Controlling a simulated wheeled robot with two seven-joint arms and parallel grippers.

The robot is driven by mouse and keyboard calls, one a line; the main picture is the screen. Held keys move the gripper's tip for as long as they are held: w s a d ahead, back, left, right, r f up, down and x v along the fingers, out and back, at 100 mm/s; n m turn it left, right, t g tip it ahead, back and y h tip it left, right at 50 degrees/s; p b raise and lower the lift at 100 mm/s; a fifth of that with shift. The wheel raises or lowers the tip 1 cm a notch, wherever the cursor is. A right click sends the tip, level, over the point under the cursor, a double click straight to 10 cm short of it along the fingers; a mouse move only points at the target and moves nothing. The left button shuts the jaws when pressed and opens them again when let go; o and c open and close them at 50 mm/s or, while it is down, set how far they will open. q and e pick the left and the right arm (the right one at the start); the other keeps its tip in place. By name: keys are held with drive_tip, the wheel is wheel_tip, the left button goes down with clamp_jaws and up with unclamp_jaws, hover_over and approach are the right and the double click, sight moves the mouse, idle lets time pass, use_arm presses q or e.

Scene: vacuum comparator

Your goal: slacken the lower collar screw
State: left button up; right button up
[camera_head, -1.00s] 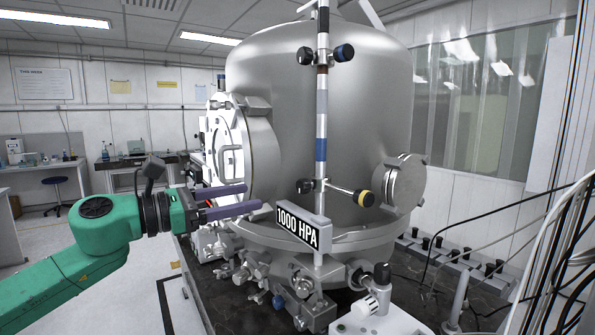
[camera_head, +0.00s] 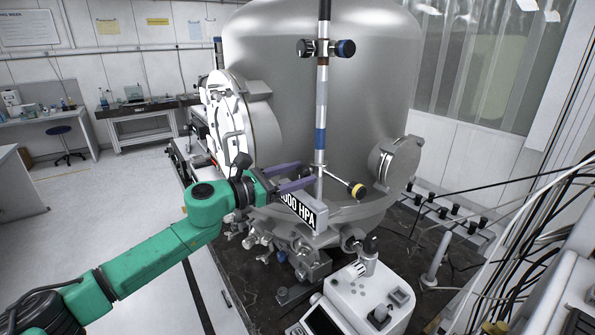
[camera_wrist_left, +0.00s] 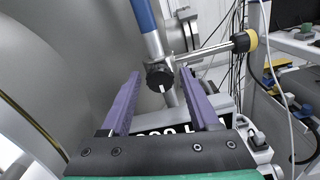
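The lower collar screw is a round black knob with a white mark (camera_wrist_left: 160,77) in the left wrist view. It sits on the collar of the upright banded pole (camera_head: 320,108). A short rod runs from that collar to a yellow-ended black knob (camera_head: 357,190), which also shows in the wrist view (camera_wrist_left: 245,41). My left gripper (camera_head: 308,171) is open, its two purple fingers pointing at the collar. In the wrist view the screw lies between the fingertips, with gaps on both sides. My right gripper is out of view.
The upper collar (camera_head: 325,48) has black knobs. The 1000 HPA sign (camera_head: 301,208) sits just below my left gripper. The big steel vessel (camera_head: 285,110) stands close behind the pole. A white control box (camera_head: 362,298) is at the front, with cables at right.

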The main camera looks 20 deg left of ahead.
use_arm(q)
clamp_jaws()
drive_tip(key=shift+n, duration=0.4)
drive_tip(key=shift+r+n+p, duration=0.1)
drive_tip(key=shift+n+p, duration=0.25)
drive_tip(key=shift+n, duration=0.55)
drive_tip(key=n+p, duration=0.1)
drive_tip(key=n, duration=0.2)
drive_tip(key=n+p, duration=0.1)
drive_tip(key=n, duration=0.3)
drive_tip(key=shift+n+p, duration=0.55)
drive_tip(key=shift+n, duration=0.65)
